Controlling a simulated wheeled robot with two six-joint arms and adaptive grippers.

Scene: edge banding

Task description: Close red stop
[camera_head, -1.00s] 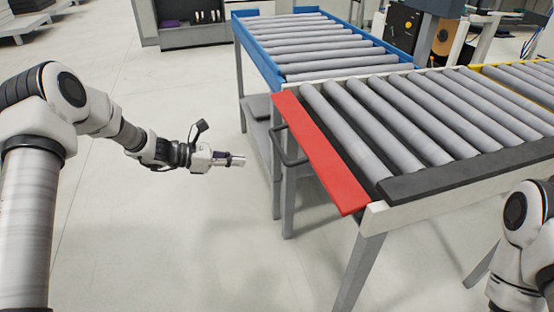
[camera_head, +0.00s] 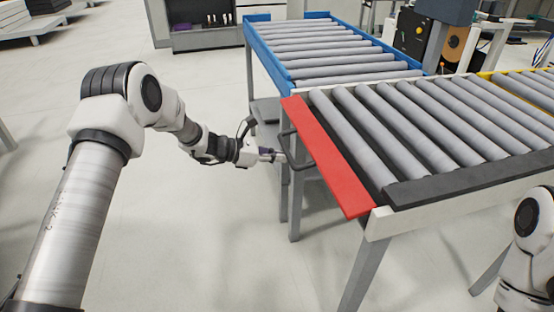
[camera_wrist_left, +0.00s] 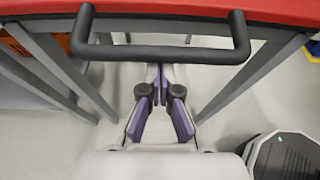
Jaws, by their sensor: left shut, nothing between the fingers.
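The red stop (camera_head: 325,155) is a long flat red bar along the left end of the roller table. It lies level beside the first roller. A dark handle (camera_head: 291,150) sticks out from its left side. In the left wrist view the handle (camera_wrist_left: 160,53) crosses the upper part, with the red stop (camera_wrist_left: 160,8) above it. My left gripper (camera_head: 281,156) is shut and empty, close to the handle. In the left wrist view its fingertips (camera_wrist_left: 160,72) point just below the bar; I cannot tell whether they touch. My right gripper is out of view.
The roller table (camera_head: 440,120) has grey legs below the stop. A blue-framed roller conveyor (camera_head: 262,48) stands behind it. My right arm shows at the lower right. The floor (camera_head: 210,240) left of the table is clear.

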